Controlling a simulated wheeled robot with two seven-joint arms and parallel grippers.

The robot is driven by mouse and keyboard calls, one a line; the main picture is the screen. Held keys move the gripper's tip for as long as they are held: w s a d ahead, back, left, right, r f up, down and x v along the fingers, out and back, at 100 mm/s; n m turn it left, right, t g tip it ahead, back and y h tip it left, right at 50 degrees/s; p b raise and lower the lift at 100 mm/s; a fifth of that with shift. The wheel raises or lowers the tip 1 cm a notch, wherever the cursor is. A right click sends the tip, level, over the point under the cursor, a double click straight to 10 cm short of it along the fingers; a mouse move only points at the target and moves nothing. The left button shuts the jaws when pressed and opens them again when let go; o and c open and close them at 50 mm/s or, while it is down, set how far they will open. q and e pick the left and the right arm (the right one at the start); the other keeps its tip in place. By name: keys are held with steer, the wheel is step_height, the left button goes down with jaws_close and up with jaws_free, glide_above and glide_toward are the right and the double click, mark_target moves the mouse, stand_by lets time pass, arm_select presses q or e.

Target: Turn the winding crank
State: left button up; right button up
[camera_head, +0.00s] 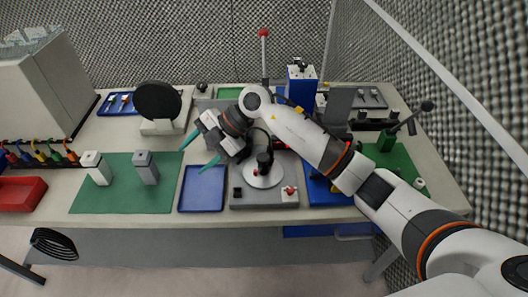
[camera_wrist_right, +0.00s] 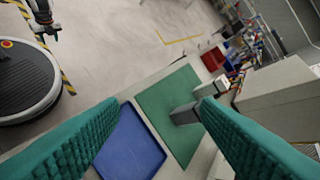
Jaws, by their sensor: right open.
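A grey box (camera_head: 264,199) on the bench carries a pale round disc (camera_head: 262,179) with an upright black knob (camera_head: 264,160). At the right, an angled lever with a black ball (camera_head: 427,106) rises from a green mat; I cannot tell for certain which of these is the winding crank. My right gripper (camera_head: 191,161) is open and empty, left of the disc and above the blue tray. Its two green fingers (camera_wrist_right: 162,105) stand wide apart in the wrist view. My left gripper is out of the head view; what looks like my left arm (camera_wrist_right: 42,18) shows at the wrist view's corner, its jaws unclear.
A blue tray (camera_head: 202,189) lies left of the grey box. A green mat (camera_head: 120,199) holds a white block (camera_head: 97,168) and a grey block (camera_head: 146,168). A round black disc (camera_head: 157,101) stands behind them. My right arm crosses over the bench's right half.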

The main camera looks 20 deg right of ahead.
steer(key=w+d+m+h, duration=0.25)
steer(key=d+h, duration=0.35)
steer(key=d, duration=0.4)
step_height(320, 180, up, 2)
steer(key=m+h, duration=0.2)
steer(key=h, duration=0.2)
glide_above(263, 156)
steer(key=shift+g, duration=0.3)
step_height(263, 156, down, 11)
steer(key=p, duration=0.4)
steer(key=shift+s+r, duration=0.15)
steer(key=shift+f, duration=0.55)
steer(key=c, duration=1)
steer(key=shift+n+b, duration=0.35)
